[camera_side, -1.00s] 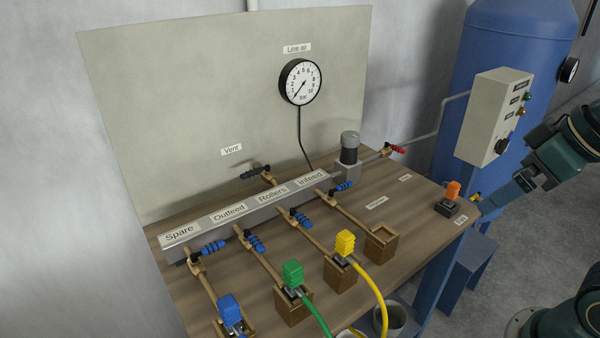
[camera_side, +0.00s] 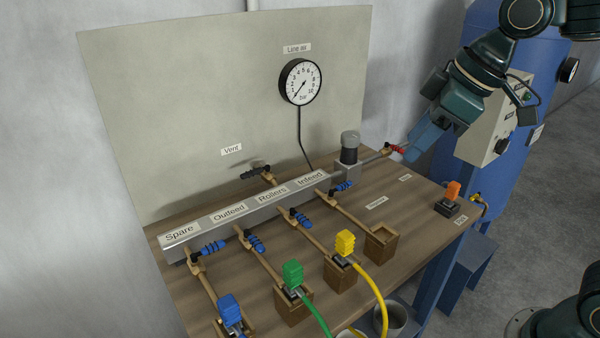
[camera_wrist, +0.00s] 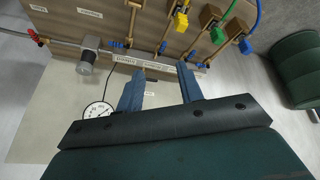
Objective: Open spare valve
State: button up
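The spare valve's blue ribbed handle (camera_side: 211,248) is at the left end of the manifold, beside the Spare label (camera_side: 180,234). The handle lies crosswise to its brass branch pipe (camera_side: 203,280), which ends at a blue plug (camera_side: 229,309). My gripper (camera_side: 418,146) is in the air at the upper right, by the red handle, far from the spare valve. In the wrist view its two blue fingers (camera_wrist: 162,74) are apart with nothing between them. The spare branch lies toward the right there, with the blue plug (camera_wrist: 245,46).
The Outfeed handle (camera_side: 255,243) and Rollers handle (camera_side: 300,217) lie along their pipes; the Infeed handle (camera_side: 343,187) lies crosswise. Green (camera_side: 292,274) and yellow (camera_side: 345,242) plugs stand in front. The backboard carries a pressure gauge (camera_side: 300,82). A red handle (camera_side: 397,149) is near my gripper.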

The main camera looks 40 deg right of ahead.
jog(key=w+a+f+n+g+y, duration=0.1)
jog(key=w+a+f+n+y, duration=0.15)
jog(key=w+a+n, duration=0.6)
jog(key=n+g, duration=0.2)
jog(key=n, duration=0.1)
send_near(215, 243)
jog(key=s+v, duration=0.1)
jog(key=v, duration=0.5)
jog(key=shift+w+d+f, duration=0.1)
jog(key=shift+w+f, duration=0.1)
jog(key=shift+f, duration=0.05)
jog(key=x, duration=1.3)
jog(key=shift+w+a+f, duration=0.25)
jog(key=shift+w+f, duration=0.05)
jog(key=shift+c, duration=0.3)
grip_shut()
